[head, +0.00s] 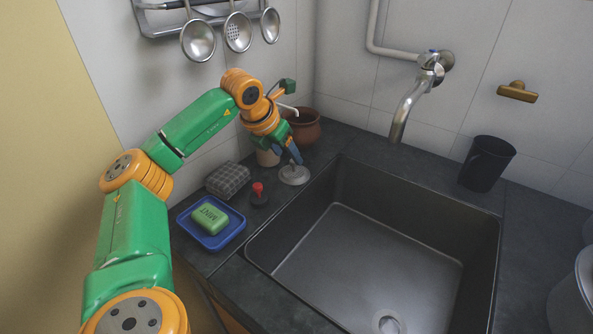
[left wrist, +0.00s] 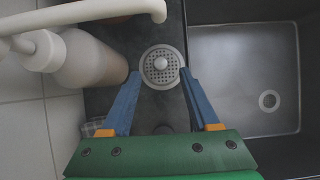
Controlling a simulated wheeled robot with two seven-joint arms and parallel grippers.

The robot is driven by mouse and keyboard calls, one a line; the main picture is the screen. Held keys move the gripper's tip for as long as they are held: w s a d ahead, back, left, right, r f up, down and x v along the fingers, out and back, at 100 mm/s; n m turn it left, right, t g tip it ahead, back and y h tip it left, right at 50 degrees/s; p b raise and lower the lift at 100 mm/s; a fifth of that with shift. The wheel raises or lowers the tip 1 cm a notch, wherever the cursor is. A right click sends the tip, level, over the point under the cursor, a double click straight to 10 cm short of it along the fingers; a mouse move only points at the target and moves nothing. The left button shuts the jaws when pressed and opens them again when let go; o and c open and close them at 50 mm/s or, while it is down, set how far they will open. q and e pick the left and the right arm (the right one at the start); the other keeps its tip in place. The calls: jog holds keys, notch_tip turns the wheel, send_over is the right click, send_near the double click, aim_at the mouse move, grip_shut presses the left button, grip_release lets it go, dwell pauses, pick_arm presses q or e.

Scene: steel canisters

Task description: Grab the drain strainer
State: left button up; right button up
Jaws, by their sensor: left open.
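The drain strainer (head: 294,175) is a round grey metal disc with a small knob, lying on the dark counter left of the sink in the head view. In the left wrist view the strainer (left wrist: 162,67) shows from above, with holes around its central knob. My left gripper (head: 292,159) is over the strainer in the head view. Its blue fingers (left wrist: 160,74) are open, spread to either side of the strainer's near part, with nothing between them held. My right gripper is not in view.
A pump bottle (left wrist: 85,58) stands close beside my left finger, its spout reaching across. A brown pot (head: 305,127), a red-topped stopper (head: 259,195) and a blue soap tray (head: 235,232) are nearby. The empty sink (head: 350,255) lies right; a black cup (head: 486,163) stands beyond.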

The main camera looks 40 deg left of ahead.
aim_at(292, 162)
pick_arm(q)
jog(key=x, duration=0.3)
jog(key=shift+w+d, duration=0.1)
jog(key=shift+w, duration=0.1)
jog(key=shift+w+f, duration=0.15)
jog(key=shift+w, duration=0.05)
grip_shut()
